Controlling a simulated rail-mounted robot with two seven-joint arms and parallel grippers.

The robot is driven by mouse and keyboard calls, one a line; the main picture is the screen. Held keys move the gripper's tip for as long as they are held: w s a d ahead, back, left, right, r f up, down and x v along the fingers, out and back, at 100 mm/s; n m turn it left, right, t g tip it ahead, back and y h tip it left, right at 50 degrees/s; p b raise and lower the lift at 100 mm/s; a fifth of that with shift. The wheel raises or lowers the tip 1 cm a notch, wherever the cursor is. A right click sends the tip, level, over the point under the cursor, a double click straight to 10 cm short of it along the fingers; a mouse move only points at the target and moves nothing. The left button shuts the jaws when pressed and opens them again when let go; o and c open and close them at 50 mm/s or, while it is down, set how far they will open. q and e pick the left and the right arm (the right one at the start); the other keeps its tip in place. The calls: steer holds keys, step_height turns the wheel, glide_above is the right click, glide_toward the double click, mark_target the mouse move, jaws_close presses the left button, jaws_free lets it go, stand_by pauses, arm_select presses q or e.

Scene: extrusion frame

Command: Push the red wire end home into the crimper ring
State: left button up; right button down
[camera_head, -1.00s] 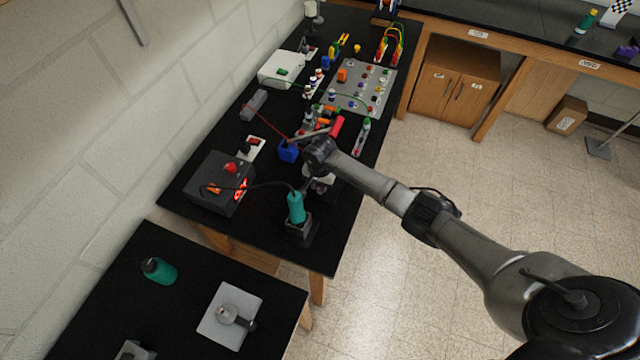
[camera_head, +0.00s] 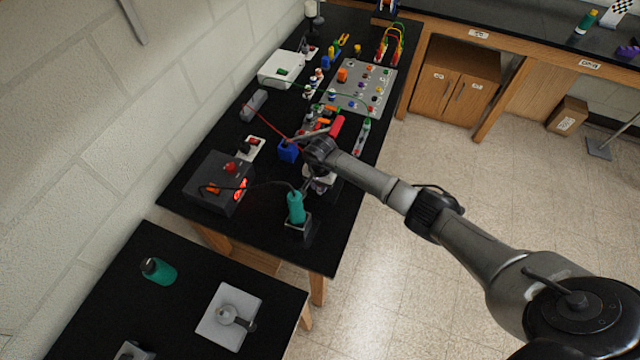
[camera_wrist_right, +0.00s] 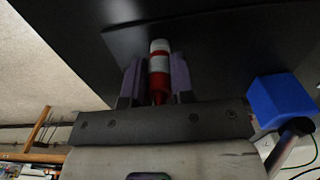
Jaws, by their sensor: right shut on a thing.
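My right gripper (camera_wrist_right: 158,82) is shut on a red piece with white bands (camera_wrist_right: 159,66), which looks like the red wire end; it stands upright between the two fingers in the right wrist view. In the head view my right gripper (camera_head: 312,183) hangs over the black bench, partly hidden by its own wrist. A red wire (camera_head: 268,122) runs from the grey block towards my wrist. A red handle (camera_head: 337,127), possibly the crimper's, lies just behind the wrist. I cannot make out the crimper ring in either view. My left gripper is not in view.
A blue block (camera_head: 288,151) stands close left of my wrist; it also shows in the right wrist view (camera_wrist_right: 283,100). A dark box (camera_head: 219,181) and a teal-handled tool in a stand (camera_head: 296,208) are nearby. A grey component board (camera_head: 350,88) lies behind.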

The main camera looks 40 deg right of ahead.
steer(key=shift+f+b, duration=0.3)
steer(key=shift+b, duration=0.05)
stand_by(0.3)
steer(key=c, duration=0.9)
jaws_free()
steer(key=shift+r, duration=0.2)
step_height(320, 180, up, 6)
steer(key=shift+f, duration=0.2)
steer(key=shift+r, duration=0.8)
